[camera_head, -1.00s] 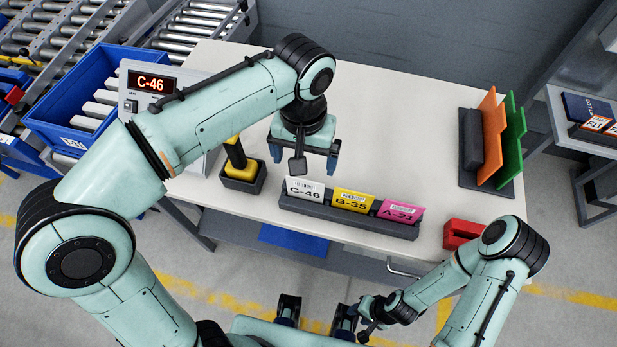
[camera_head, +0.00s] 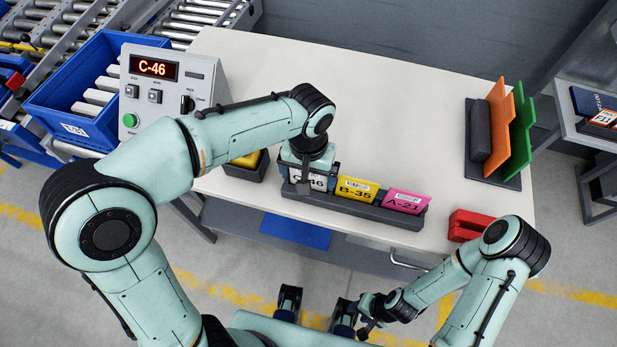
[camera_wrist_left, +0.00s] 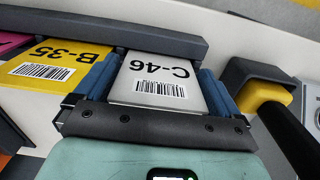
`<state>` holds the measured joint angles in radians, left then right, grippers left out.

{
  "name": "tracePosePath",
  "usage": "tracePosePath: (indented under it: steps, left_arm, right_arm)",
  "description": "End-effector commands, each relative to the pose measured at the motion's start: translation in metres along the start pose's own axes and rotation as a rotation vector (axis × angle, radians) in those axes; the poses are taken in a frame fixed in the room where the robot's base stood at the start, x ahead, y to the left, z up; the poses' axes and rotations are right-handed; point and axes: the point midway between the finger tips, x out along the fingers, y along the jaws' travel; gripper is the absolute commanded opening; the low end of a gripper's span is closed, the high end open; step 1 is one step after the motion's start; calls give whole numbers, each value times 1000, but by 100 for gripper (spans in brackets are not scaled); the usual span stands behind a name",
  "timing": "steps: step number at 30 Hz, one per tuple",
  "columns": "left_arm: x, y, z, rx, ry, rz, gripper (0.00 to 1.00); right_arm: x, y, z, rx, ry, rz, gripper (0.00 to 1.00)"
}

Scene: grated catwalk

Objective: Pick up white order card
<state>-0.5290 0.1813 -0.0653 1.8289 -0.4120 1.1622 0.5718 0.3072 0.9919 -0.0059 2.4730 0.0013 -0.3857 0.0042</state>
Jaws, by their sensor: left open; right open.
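The white order card marked C-46 (camera_wrist_left: 158,80) sits at one end of a dark card holder (camera_head: 390,216), beside the yellow B-35 card (camera_head: 357,190) and the pink A-21 card (camera_head: 404,202). In the head view the white card (camera_head: 318,181) is partly hidden by my left gripper (camera_head: 308,188). In the left wrist view my left gripper's blue fingers stand on both sides of the white card; the gripper is open, and contact is hard to tell. My right gripper (camera_head: 348,316) is open, low in front of the table, away from the cards.
A control box (camera_head: 172,93) reading C-46 stands on the left of the table (camera_head: 400,110). A yellow-topped black holder (camera_head: 246,164) is close left of my left gripper. A red block (camera_head: 468,226) lies at the right front, and orange and green panels (camera_head: 497,125) stand at the back right.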

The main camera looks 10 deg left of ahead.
Motion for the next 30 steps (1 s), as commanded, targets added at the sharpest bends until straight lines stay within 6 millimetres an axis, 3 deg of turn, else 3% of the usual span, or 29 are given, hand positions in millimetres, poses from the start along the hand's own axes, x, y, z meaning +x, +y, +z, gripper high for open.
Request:
tracePosePath:
  steps: [4,7,20,26,30]
  left_arm:
    - [0,0,0,0,0,0,94]
    - [0,0,0,0,0,0,61]
    - [-7,0,0,0,1,0,60]
    - [-33,0,0,1,3,1,60]
    - [-62,1,-1,1,5,2,60]
  right_arm:
    - [0,0,0,0,0,0,43]
    - [0,0,0,0,0,0,43]
    - [-2,-1,0,0,1,0,43]
    - [-6,-2,-1,-1,2,-1,43]
    - [-12,-5,-2,-2,5,-2,43]
